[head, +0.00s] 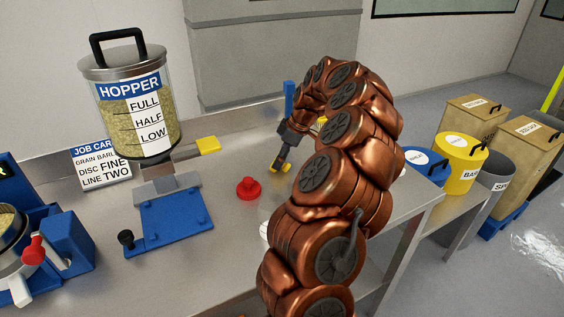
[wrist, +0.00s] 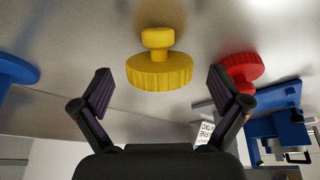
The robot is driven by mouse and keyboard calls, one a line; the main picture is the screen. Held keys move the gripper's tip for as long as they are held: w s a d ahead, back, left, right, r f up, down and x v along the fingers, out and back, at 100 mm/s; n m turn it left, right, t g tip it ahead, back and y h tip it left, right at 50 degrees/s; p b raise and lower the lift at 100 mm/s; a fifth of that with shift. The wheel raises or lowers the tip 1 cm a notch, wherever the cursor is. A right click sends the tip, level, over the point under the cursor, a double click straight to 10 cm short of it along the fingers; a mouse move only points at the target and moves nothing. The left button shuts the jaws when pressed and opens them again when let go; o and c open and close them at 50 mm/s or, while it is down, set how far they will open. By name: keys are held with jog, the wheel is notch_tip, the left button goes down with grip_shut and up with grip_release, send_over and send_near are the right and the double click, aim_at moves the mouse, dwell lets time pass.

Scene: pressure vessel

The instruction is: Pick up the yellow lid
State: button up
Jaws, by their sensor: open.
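The yellow lid (wrist: 160,69), a ribbed disc with a round knob, is upright in front of my gripper (wrist: 160,82) in the wrist view. It appears between the two spread fingers, with a visible gap on each side. My gripper is open and empty. In the head view my gripper (head: 280,166) is low over the steel table, and small yellow patches of the lid (head: 286,167) show at its fingertips. The rest of the lid is hidden there by the fingers.
A red lid (head: 249,188) stands close by on the table, and also shows in the wrist view (wrist: 240,70). A blue round part (wrist: 14,70) is on the other side. The hopper (head: 131,100) and blue baseplate (head: 172,220) stand at left.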

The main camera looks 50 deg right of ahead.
jog(key=shift+x, duration=0.85)
jog(key=shift+c, duration=0.4)
jog(key=c, duration=0.9)
jog(key=shift+o, duration=0.2)
jog(key=shift+r, duration=0.1)
